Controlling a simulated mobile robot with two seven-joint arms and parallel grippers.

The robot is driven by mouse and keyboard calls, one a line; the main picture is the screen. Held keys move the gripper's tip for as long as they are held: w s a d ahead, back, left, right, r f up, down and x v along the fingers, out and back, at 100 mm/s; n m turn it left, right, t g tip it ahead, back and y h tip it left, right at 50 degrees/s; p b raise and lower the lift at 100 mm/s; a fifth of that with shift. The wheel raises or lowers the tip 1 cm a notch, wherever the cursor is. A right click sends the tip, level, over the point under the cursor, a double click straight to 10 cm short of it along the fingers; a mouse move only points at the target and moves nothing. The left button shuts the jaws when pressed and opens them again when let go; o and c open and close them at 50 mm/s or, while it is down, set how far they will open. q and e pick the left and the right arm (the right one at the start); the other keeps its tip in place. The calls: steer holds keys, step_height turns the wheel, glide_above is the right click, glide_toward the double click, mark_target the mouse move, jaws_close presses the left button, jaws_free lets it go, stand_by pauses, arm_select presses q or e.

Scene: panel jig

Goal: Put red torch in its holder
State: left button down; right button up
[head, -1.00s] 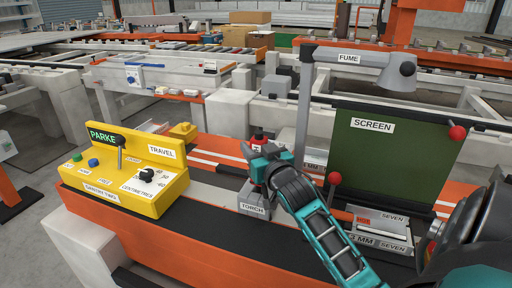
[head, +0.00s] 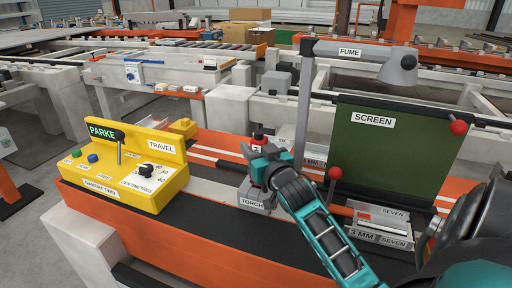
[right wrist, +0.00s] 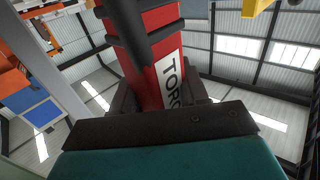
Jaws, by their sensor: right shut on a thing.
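The red torch (head: 258,138) stands roughly upright, its red and black top showing above my right gripper (head: 256,174) in the head view. My right gripper is shut on the torch. In the right wrist view the red torch body (right wrist: 150,65), with a white lettered label, stands between the fingers. The grey holder block labelled TORCH (head: 253,203) is directly below the gripper. The gripper hides the holder's top and the torch's lower end, so I cannot tell how far the torch is inside. My left gripper is not in view.
A yellow control box (head: 130,175) stands to the left. A green screen (head: 395,155) and a grey fume arm (head: 305,100) stand to the right and behind. A red-knobbed lever (head: 335,174) is close to my right arm. The dark bench strip left of the holder is clear.

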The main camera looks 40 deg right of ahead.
steer(key=o, duration=1.1)
steer(key=shift+o, duration=0.2)
steer(key=v, duration=1.3)
steer(key=shift+s, duration=0.1)
